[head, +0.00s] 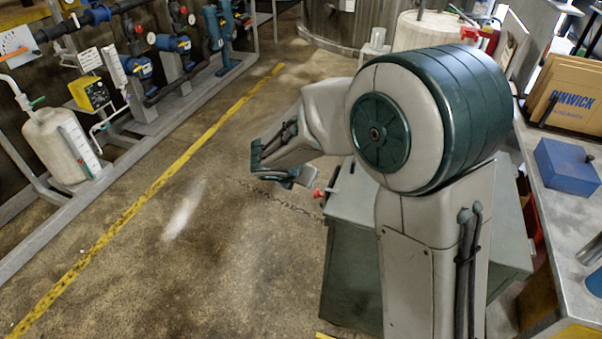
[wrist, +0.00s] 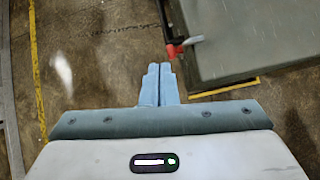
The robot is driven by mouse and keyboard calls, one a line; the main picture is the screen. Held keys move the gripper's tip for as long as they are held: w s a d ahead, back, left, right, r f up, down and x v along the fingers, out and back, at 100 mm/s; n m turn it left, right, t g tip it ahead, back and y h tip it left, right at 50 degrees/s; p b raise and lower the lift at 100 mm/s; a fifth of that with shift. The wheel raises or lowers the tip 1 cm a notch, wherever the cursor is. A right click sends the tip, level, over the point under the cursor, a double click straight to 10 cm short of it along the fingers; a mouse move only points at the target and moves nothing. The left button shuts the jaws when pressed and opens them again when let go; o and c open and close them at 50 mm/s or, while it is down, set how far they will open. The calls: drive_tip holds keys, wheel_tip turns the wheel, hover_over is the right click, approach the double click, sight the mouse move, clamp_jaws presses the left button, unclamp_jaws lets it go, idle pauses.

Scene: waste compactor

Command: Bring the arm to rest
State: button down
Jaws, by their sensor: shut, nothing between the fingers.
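My arm is bent, with its forearm reaching out to the left over the floor in the head view. My gripper hangs at its end, and its fingers are hard to make out there. In the wrist view my gripper (wrist: 159,68) has its two blue fingers together, with nothing between them. The fingers point over bare concrete floor, just left of a grey-green metal cabinet (wrist: 230,40). A red-tipped lever (wrist: 175,49) on the cabinet's side shows close beyond the fingertips; how far apart they are is unclear.
The cabinet (head: 350,265) stands beneath my arm. A workbench on the right holds a cardboard box (head: 568,95) and a blue box (head: 567,166). Pipes, valves and a white tank (head: 58,145) line the left. The floor around the yellow line (head: 170,178) is clear.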

drive_tip(key=s+d+r+m+g+h, duration=0.1)
drive_tip(key=s+d+r+m, duration=0.35)
drive_tip(key=d+m, duration=0.25)
drive_tip(key=s+d+r+m+g, duration=0.2)
drive_tip(key=s+d+r+m, duration=0.1)
drive_tip(key=s+d+m, duration=0.3)
drive_tip(key=s+d+r+m+y, duration=0.1)
drive_tip(key=s+d+m+y, duration=0.1)
drive_tip(key=s+m, duration=0.5)
drive_tip(key=s+d+r+m+y, duration=0.1)
drive_tip(key=s+d+m+y, duration=0.1)
drive_tip(key=s+m, duration=0.5)
drive_tip(key=d+m, duration=0.1)
drive_tip(key=m, duration=0.2)
drive_tip(key=shift+s+g, duration=0.15)
drive_tip(key=shift+g, duration=0.25)
drive_tip(key=shift+r, duration=0.1)
